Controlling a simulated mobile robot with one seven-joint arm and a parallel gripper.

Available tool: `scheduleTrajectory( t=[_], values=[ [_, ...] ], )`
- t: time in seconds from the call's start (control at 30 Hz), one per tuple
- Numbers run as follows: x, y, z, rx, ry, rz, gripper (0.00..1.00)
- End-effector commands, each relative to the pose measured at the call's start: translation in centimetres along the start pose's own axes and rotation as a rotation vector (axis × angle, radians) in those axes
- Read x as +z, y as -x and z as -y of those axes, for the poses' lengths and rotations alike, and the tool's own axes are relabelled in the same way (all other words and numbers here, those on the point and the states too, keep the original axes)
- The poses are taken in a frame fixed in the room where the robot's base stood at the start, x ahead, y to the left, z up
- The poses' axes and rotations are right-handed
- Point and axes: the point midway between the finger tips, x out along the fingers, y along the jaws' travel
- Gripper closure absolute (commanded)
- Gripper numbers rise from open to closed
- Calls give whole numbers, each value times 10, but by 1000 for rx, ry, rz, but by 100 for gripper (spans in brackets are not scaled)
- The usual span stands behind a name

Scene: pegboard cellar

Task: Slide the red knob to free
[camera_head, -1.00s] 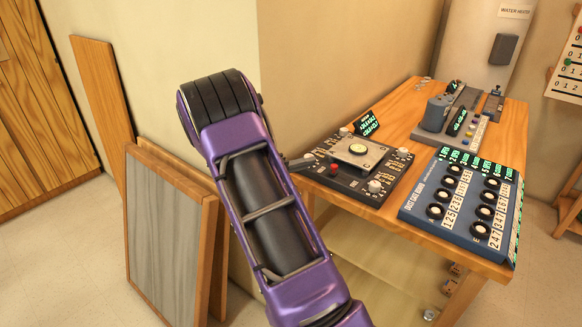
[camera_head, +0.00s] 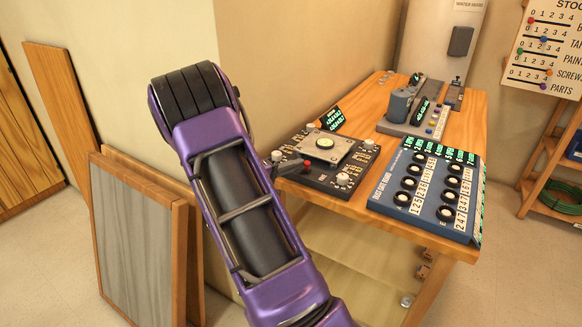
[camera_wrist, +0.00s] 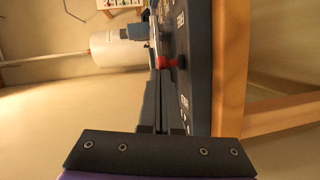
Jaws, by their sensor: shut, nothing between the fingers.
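The red knob (camera_head: 306,163) stands on the front part of a dark control panel (camera_head: 321,182) at the table's near left corner. In the wrist view the red knob (camera_wrist: 172,63) shows just beyond the fingertips, on its dark panel (camera_wrist: 200,60). White lettering lies above and below it, too small to read surely. My gripper (camera_head: 295,168) is shut and empty, close to the left of the knob in the head view. In the wrist view my gripper's fingers (camera_wrist: 158,88) point toward the knob; I cannot tell whether they touch it.
The wooden table (camera_head: 345,211) also holds a blue button board (camera_head: 385,203) and a grey device (camera_head: 398,106) behind it. The panel has white knobs and a raised plate with a dial (camera_head: 325,143). Framed boards (camera_head: 135,240) lean on the wall at left.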

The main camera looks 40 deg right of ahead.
Motion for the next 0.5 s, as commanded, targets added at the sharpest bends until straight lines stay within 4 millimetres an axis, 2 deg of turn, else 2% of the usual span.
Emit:
scheduleTrajectory(
  t=[0.13, 0.5],
  values=[
    [8, -3, 0, 0, -1, 1, 100],
    [7, -2, -1, 1, 0, 2, 100]
  ],
)
